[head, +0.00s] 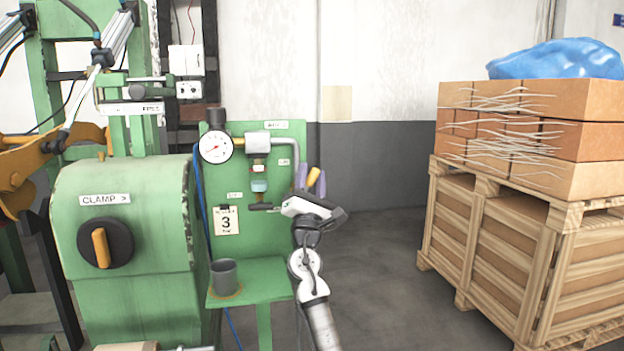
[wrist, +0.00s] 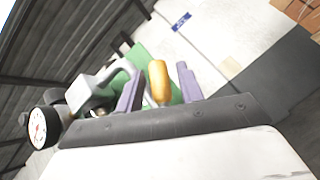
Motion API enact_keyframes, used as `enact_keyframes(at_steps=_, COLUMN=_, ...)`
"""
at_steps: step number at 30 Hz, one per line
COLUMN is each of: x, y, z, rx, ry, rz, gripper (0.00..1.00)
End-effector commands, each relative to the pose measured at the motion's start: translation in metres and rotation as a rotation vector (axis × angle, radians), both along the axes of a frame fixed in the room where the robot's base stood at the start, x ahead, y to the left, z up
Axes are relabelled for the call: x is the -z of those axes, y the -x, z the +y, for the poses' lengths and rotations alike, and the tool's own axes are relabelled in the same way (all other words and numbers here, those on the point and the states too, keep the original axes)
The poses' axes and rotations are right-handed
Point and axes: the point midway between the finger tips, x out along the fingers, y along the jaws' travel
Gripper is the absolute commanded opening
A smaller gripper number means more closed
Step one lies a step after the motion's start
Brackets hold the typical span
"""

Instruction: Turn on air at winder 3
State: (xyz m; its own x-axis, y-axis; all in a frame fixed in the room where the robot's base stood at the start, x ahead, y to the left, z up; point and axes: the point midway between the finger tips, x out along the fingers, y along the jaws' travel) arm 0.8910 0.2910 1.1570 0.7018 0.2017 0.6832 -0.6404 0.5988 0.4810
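The green air panel (head: 270,133) carries a card reading 3 (head: 226,221), a round white gauge (head: 216,147), a grey regulator block (head: 258,143) and a pipe bending down at its right edge. A yellow handle (head: 313,177) shows at that edge, partly hidden by my gripper. My gripper (head: 311,181) has its purple fingers on either side of the handle. In the wrist view, the yellow handle (wrist: 158,82) lies between the open fingers (wrist: 163,88), with a gap on the right; contact on the left is unclear. The gauge (wrist: 40,127) is at lower left; its reading is too small to tell.
A green machine with a black-and-yellow CLAMP knob (head: 104,244) stands left of the panel. A grey cup (head: 223,278) sits on the panel's green shelf (head: 262,275). A wooden crate (head: 500,235) with stacked boxes stands at right. The floor between is clear.

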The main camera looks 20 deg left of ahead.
Motion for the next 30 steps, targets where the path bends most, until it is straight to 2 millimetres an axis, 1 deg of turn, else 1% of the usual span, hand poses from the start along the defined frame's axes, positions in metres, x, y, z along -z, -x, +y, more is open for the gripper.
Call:
enact_keyframes(at_steps=8, x=0.0, y=0.0, z=-0.001, rx=0.001, ry=-0.001, rz=0.0, gripper=0.4)
enact_keyframes(at_steps=11, x=0.003, y=0.003, z=-0.002, rx=0.0, ry=-0.002, rz=0.0, gripper=0.4)
enact_keyframes(at_steps=13, x=0.01, y=0.008, z=-0.004, rx=0.0, ry=-0.002, rz=0.002, gripper=0.4)
enact_keyframes(at_steps=17, x=0.027, y=0.025, z=-0.008, rx=-0.001, ry=-0.002, rz=0.001, gripper=0.4)
enact_keyframes(at_steps=24, x=0.066, y=0.064, z=-0.02, rx=0.0, ry=-0.002, rz=0.003, gripper=0.4)
enact_keyframes(at_steps=30, x=0.087, y=0.087, z=-0.026, rx=-0.001, ry=-0.002, rz=0.001, gripper=0.4)
